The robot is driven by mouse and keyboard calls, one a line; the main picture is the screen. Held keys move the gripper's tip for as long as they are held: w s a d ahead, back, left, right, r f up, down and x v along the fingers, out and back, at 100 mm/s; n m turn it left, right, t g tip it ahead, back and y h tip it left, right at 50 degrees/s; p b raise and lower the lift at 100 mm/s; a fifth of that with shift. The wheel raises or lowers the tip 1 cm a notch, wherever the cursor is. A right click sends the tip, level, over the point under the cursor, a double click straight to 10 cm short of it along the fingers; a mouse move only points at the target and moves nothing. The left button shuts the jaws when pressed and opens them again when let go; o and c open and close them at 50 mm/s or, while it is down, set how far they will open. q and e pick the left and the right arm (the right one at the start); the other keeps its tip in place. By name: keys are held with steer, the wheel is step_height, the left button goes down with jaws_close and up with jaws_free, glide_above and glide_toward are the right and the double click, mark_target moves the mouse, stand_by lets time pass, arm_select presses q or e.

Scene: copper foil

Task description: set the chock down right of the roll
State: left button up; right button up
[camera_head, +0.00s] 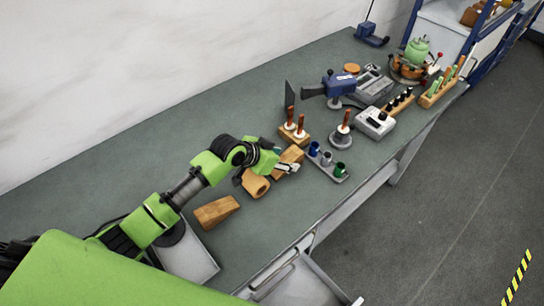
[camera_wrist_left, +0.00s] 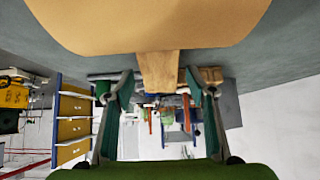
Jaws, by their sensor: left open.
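The roll (camera_head: 256,184) is a short tan-brown cylinder with a dark hole, lying on the grey bench. A wooden chock (camera_head: 291,154) lies just right of it and beyond it. A second wooden wedge (camera_head: 216,211) lies left of the roll. My left gripper (camera_head: 282,160) is open at the right-hand chock, low over the bench, partly covering it. In the left wrist view the chock (camera_wrist_left: 158,72) shows between the open, spread fingers (camera_wrist_left: 160,88), and the roll (camera_wrist_left: 150,25) looms large at the top. Whether chock and roll touch, I cannot tell. My right gripper is not seen.
A rack with blue and green cups (camera_head: 327,161) stands close right of the chock. A wooden stand with brown-handled tools (camera_head: 294,132) is just beyond. A grey tray (camera_head: 205,268) lies near the front left. An open drawer (camera_head: 305,285) juts from the bench front.

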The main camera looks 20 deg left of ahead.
arm_select(q)
steer(key=b+v, duration=0.1)
steer(key=v, duration=1)
steer(key=shift+f, duration=0.1)
